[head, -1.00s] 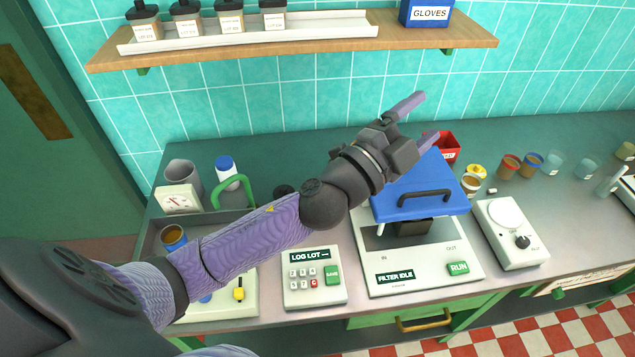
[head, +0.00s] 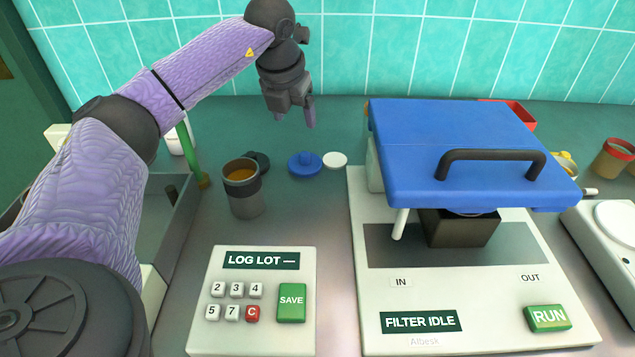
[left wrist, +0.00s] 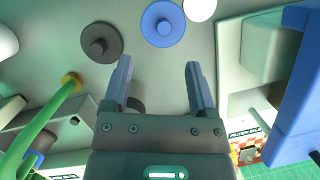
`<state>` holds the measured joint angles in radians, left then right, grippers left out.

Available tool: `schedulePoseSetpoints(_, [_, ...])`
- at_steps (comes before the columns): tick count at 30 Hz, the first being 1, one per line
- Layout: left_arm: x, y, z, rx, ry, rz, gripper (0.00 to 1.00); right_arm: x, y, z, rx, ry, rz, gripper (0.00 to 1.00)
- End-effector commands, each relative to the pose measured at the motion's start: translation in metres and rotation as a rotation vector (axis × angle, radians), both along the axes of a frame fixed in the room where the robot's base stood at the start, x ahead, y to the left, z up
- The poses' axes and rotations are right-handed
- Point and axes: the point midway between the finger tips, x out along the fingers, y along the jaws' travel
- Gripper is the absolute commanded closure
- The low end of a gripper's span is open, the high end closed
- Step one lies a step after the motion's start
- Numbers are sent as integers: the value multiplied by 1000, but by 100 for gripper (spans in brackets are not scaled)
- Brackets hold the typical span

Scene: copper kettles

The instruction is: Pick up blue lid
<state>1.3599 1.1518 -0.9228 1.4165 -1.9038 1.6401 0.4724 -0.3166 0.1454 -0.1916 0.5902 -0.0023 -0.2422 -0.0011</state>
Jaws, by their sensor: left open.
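The blue lid (head: 305,163), a small round disc with a knob on top, lies on the counter left of the filter machine. It also shows in the left wrist view (left wrist: 162,24), beyond the fingertips. My left gripper (head: 295,117) is open and empty, pointing down above the counter behind the blue lid in the head view. In the left wrist view its two fingers (left wrist: 158,75) stand apart with a gap to the lid. My right gripper is not in view.
A dark lid (left wrist: 101,43) and a white disc (head: 335,159) flank the blue lid. A jar of orange liquid (head: 243,190) stands in front at left. The filter machine (head: 455,330) with its raised blue cover (head: 450,135) rises at right. A keypad (head: 230,335) sits in front.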

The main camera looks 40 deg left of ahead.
Motion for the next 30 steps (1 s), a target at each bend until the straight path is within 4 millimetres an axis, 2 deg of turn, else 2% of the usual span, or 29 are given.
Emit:
schedulePoseSetpoints(5, [5,1,-22,-1,3,0,27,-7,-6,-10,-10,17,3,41])
schedulePoseSetpoints(17, [21,-1,-96,-2,4,-2,27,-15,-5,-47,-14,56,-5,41])
schedulePoseSetpoints(23, [23,0,-97,-1,-1,-2,27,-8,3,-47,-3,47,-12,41])
schedulePoseSetpoints(24, [23,0,-97,-2,-2,-3,29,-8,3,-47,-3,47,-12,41])
schedulePoseSetpoints(26, [23,0,-97,-2,-2,-3,42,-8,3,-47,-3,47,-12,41])
schedulePoseSetpoints(30, [23,0,-97,-2,-2,-3,71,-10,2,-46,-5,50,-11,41])
